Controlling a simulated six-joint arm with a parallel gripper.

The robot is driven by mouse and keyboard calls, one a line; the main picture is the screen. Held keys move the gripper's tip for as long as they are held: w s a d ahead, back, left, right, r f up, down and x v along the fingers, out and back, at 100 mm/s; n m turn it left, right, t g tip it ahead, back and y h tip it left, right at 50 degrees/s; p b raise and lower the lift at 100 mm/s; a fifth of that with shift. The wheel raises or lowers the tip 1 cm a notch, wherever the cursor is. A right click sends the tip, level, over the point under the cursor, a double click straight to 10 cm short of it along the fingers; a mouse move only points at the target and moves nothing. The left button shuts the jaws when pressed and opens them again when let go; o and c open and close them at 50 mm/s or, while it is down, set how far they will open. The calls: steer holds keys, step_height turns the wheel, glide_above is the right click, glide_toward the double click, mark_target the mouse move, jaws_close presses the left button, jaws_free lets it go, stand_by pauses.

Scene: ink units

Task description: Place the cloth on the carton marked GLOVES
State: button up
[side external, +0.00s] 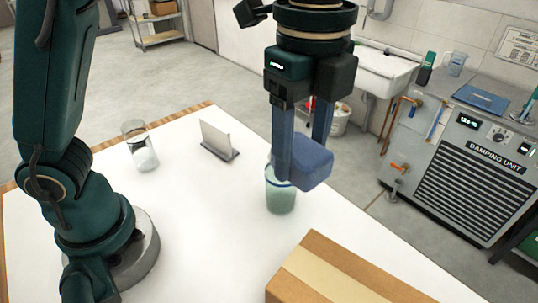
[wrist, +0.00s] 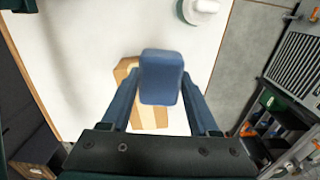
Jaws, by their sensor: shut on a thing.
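My gripper (side external: 304,160) is shut on a blue folded cloth (side external: 309,166) and holds it in the air above the white table. In the wrist view the cloth (wrist: 161,78) sits between the two blue fingers of my gripper (wrist: 160,92). A brown carton with a pale tape strip (side external: 335,280) stands at the front edge of the side view, lower than the cloth and to its right. In the wrist view the carton (wrist: 125,70) lies below the cloth, which hides part of it. No GLOVES marking is readable on it.
A glass with pale green contents (side external: 281,195) stands behind the cloth in the side view. A clear glass with white contents (side external: 140,148) and a small upright plate on a stand (side external: 218,141) are farther left. A grey damping unit (side external: 465,160) stands off the table.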

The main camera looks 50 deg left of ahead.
glide_above(321, 265)
step_height(321, 265, down, 5)
steer(key=shift+f, duration=2.05)
steer(key=shift+f, duration=0.15)
steer(key=o, duration=1.3)
steer(key=shift+o, duration=0.2)
step_height(321, 265, up, 12)
